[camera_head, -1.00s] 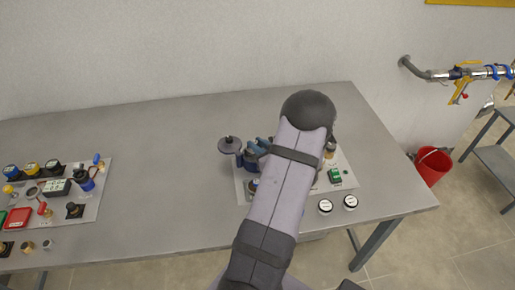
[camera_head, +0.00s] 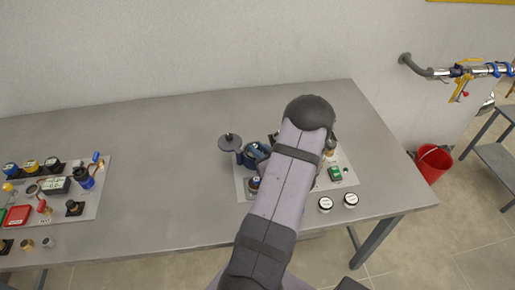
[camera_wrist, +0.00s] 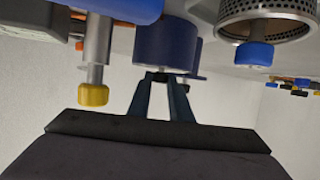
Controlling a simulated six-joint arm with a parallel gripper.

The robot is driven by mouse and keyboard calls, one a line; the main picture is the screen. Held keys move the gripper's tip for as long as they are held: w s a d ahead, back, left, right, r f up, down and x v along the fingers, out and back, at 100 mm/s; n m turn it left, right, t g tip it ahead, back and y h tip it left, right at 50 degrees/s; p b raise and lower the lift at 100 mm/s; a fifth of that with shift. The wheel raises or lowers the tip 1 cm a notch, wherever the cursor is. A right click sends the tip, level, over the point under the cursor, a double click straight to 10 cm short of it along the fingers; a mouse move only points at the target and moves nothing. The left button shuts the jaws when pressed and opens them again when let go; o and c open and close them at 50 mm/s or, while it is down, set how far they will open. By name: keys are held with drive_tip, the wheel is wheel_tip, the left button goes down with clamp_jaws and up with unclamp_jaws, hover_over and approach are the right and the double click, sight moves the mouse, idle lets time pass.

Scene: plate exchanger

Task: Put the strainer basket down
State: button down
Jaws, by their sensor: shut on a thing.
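My gripper (camera_wrist: 162,76) is shut on a small part at the open end of a blue cylindrical housing (camera_wrist: 166,43). The wrist view shows the scene upside down. I take the held part to be the top of the strainer basket, whose body is hidden from view, apparently by the housing. In the head view the housing (camera_head: 248,158) stands on the grey plate, with my gripper (camera_head: 259,152) at its top, partly hidden by my arm. A dark round disc (camera_head: 230,143) is just left of the housing.
In the wrist view, a perforated metal ring (camera_wrist: 285,31) and blue knob (camera_wrist: 254,54) are right, a yellow-capped post (camera_wrist: 94,94) left. The head view shows a green block (camera_head: 335,173), two white-topped caps (camera_head: 325,203) and a fittings board (camera_head: 92,202). The middle table is clear.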

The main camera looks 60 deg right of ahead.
drive_tip(key=shift+f, duration=0.1)
drive_tip(key=c, duration=1.6)
unclamp_jaws()
drive_tip(key=shift+r+p, duration=0.55)
drive_tip(key=shift+r, duration=0.05)
drive_tip(key=b+v, duration=0.2)
drive_tip(key=v, duration=1)
drive_tip(key=shift+b, duration=0.3)
